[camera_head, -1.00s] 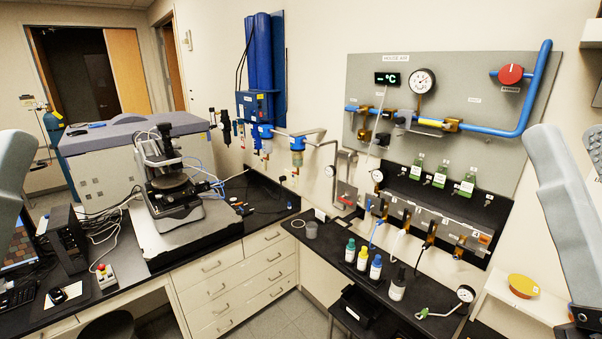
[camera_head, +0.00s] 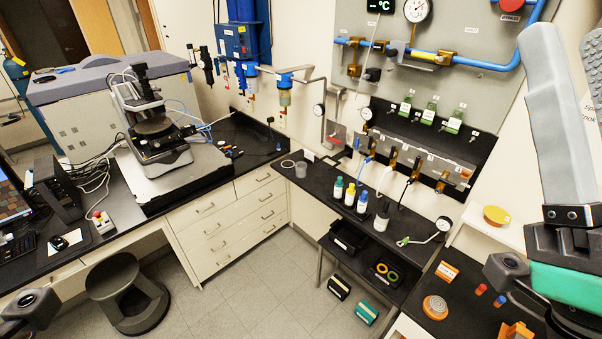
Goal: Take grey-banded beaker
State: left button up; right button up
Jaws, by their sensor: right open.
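A small grey beaker (camera_head: 301,169) stands upright near the left end of the black bench along the wall, in the head view. I cannot make out a separate band on it at this size. My right gripper (camera_head: 570,322) is at the lower right edge, partly cut off, and open. It is far to the right of the beaker and not touching it. My left gripper is not in view; only a dark part of my left arm shows at the lower left.
Several capped bottles (camera_head: 349,195) stand right of the beaker, with a gauge (camera_head: 443,224) on a hose beyond. Gas valves and hoses line the wall behind. A profiler (camera_head: 154,135) stands on the left bench. A stool (camera_head: 125,290) stands on the floor.

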dwell(0.4)
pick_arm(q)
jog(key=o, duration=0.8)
